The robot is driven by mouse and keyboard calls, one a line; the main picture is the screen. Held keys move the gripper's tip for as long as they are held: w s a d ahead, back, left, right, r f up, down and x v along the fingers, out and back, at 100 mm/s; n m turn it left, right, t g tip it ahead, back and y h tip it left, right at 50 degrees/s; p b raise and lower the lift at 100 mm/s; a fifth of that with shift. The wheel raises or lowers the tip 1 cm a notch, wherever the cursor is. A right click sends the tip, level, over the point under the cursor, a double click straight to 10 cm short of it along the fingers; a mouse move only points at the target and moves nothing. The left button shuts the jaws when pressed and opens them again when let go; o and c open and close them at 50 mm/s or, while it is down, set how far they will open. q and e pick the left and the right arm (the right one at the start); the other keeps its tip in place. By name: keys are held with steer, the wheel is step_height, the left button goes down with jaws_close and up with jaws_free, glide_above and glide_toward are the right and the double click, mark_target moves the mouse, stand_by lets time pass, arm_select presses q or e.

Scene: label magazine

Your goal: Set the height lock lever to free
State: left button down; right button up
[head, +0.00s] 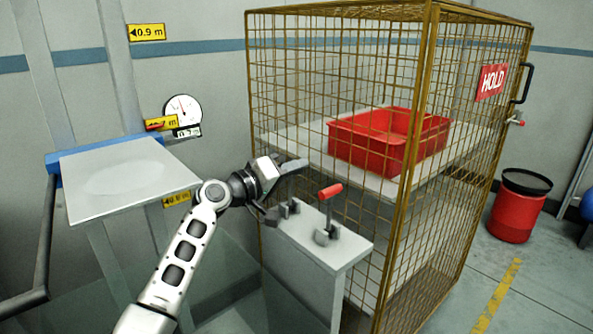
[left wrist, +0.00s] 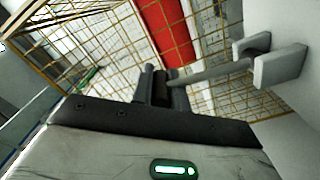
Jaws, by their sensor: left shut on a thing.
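Two levers stand on a grey pedestal (head: 345,254) in front of the cage. The right lever has a red crossbar grip (head: 331,191) and stands upright in its bracket. The left lever (head: 291,207) is mostly hidden by my left gripper (head: 286,189), which is shut on its upper end. In the left wrist view, a metal rod (left wrist: 215,72) runs from a pale bracket (left wrist: 279,65) to the fingers (left wrist: 163,90). A red shape lies beyond the fingers; I cannot tell what it is. No free or lock marking is readable. My right gripper is not in view.
A brown mesh cage (head: 420,150) with a HOLD sign (head: 491,82) encloses a red bin (head: 350,148) on a shelf. A red drum (head: 514,215) stands right.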

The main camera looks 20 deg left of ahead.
arm_select(q)
steer(key=shift+a, duration=0.1)
stand_by(0.3)
steer(key=c, duration=1.4)
jaws_free()
steer(key=shift+o, duration=0.2)
steer(key=b+v, duration=0.1)
steer(key=v, duration=1.4)
steer(key=shift+s+a, duration=0.2)
steer(key=shift+s, duration=0.15)
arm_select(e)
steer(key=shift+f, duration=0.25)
